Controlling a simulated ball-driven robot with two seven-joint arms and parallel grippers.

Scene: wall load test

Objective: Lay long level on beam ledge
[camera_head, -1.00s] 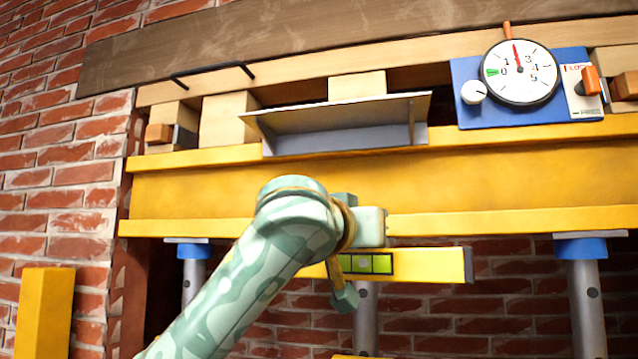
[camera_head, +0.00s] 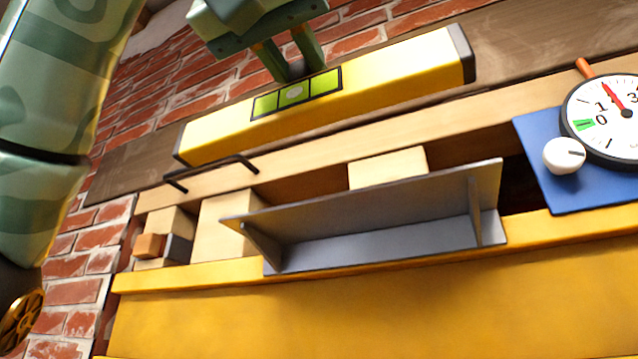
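The long yellow level (camera_head: 400,85) has dark end caps and a green vial window. It hangs in the upper middle, tilted in the picture with its right end higher. My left gripper (camera_head: 292,72) comes from above, its two fingers down at the level's upper side behind the vial, closed on it. The grey metal beam ledge (camera_head: 370,245), an angled shelf with end gussets, sits below on the yellow beam (camera_head: 330,315). The level is above the ledge, apart from it. My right gripper is not in view.
A blue panel (camera_head: 545,190) with a round dial gauge (camera_head: 610,115) and white knob stands at the right. Wooden blocks (camera_head: 388,168) and a black handle (camera_head: 212,172) lie behind and left of the ledge. Brick wall fills the left.

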